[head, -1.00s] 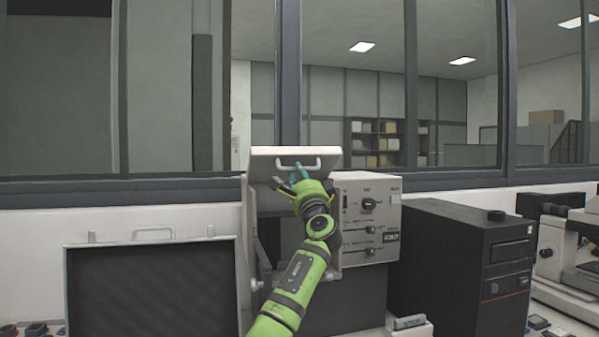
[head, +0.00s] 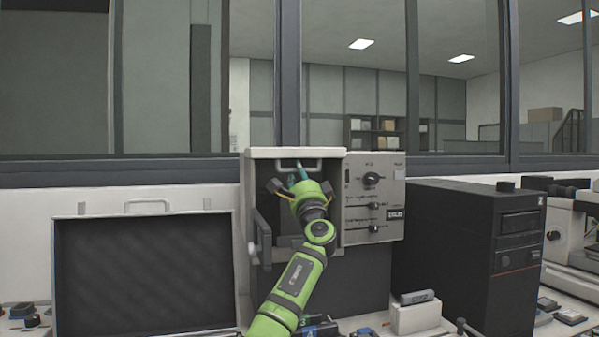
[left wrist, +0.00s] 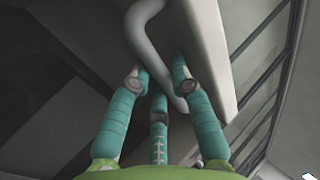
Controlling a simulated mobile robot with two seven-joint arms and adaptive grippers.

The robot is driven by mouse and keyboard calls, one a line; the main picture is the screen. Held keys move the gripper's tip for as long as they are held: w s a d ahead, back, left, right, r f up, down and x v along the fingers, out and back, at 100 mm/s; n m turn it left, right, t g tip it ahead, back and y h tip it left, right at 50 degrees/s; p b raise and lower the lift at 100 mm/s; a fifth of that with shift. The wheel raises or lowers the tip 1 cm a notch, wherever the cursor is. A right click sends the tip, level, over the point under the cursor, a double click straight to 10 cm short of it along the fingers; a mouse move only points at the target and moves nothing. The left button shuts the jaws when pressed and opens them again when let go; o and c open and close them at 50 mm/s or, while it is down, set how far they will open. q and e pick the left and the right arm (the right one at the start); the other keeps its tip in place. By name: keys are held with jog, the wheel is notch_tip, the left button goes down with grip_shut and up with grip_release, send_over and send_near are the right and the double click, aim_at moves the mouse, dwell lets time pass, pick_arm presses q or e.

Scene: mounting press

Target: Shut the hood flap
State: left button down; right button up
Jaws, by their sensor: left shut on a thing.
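The hood flap (head: 322,153) is a pale panel at the top of the press housing, seen nearly edge-on in the head view. Its grey bar handle (head: 316,164) hangs at its front. My left gripper (head: 296,175) is at the handle, with its teal fingers around the bar. In the left wrist view, the fingers (left wrist: 158,88) close about the curved handle (left wrist: 146,38) beside the pale flap (left wrist: 212,50). The opening below the flap is dark and partly hidden by my arm. Dark tips at the bottom edge look like my right gripper (head: 470,328), mostly out of frame.
A control panel (head: 372,198) with knobs adjoins the opening on the right. A black computer-like case (head: 465,245) stands farther right, and a white instrument (head: 575,235) beyond it. An open case with a dark lining (head: 145,270) stands at left. Small items lie along the bench front.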

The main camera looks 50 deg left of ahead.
pick_arm(q)
jog(key=shift+s+a+f+g, duration=0.15)
jog(key=shift+a+f+g, duration=0.15)
jog(key=shift+a, duration=0.2)
jog(key=c, duration=1.1)
grip_release()
jog(key=shift+a, duration=0.1)
jog(key=shift+w+a+f, duration=0.25)
jog(key=shift+f, duration=0.05)
